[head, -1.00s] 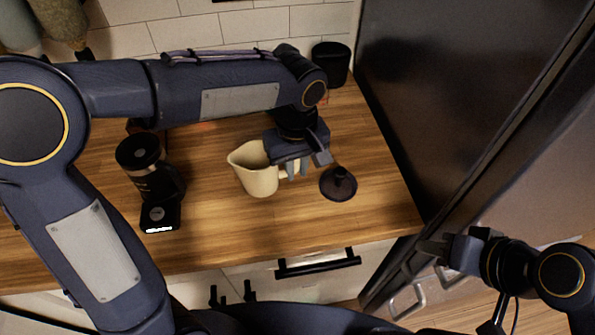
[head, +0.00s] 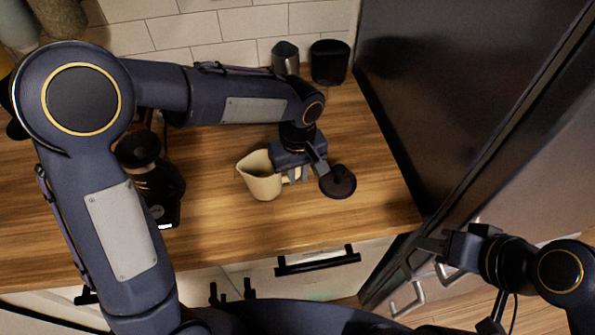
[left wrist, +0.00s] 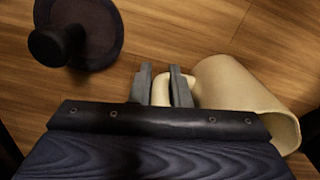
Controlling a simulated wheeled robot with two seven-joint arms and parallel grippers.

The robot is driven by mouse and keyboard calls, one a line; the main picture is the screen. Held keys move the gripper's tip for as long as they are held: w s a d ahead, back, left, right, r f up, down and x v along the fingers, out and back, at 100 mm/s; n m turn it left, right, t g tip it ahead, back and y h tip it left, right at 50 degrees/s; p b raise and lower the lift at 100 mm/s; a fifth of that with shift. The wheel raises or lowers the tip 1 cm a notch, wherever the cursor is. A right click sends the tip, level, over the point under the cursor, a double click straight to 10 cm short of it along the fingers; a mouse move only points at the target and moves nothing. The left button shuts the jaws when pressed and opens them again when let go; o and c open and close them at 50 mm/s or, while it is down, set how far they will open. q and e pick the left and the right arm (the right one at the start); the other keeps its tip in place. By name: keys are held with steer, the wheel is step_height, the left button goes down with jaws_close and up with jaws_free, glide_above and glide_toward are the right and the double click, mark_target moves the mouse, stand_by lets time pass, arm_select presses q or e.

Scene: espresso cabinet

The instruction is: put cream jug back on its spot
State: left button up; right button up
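The cream jug (head: 261,178) is upright over the middle of the wooden counter, its spout to the left and its handle to the right. In the left wrist view the jug (left wrist: 235,88) lies right of the fingers, partly cut off by my gripper body. My left gripper (head: 304,174) has its fingers on either side of the jug's handle, with no clear gap showing in the left wrist view (left wrist: 162,88). I cannot tell whether the jug's base touches the counter. My right gripper (head: 432,251) is away from the counter, beside the fridge, its fingers too small to judge.
A dark round tamper-like object (head: 338,182) stands just right of my left gripper. A black grinder (head: 150,180) stands left of the jug. A black canister (head: 329,62) and a metal pitcher (head: 285,58) stand at the back wall. The fridge (head: 450,100) bounds the right side. The front counter is clear.

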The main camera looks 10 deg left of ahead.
arm_select(q)
steer(key=o, duration=0.4)
step_height(320, 180, up, 12)
steer(key=shift+r, duration=0.2)
steer(key=s+a+m+t+h, duration=0.2)
steer(key=s+a+h, duration=0.1)
steer(key=s+a, duration=0.8)
steer(key=s+a+f+t, duration=0.1)
steer(key=s, duration=0.1)
steer(key=s+a+f+m+t, duration=0.1)
steer(key=s+a, duration=0.1)
steer(key=s, duration=0.1)
steer(key=s+a+f+t, duration=0.1)
steer(key=s+a+f, duration=0.1)
steer(key=shift+s+m+t+h, duration=0.15)
steer(key=shift+m+t+h, duration=0.15)
steer(key=shift+m+h, duration=0.1)
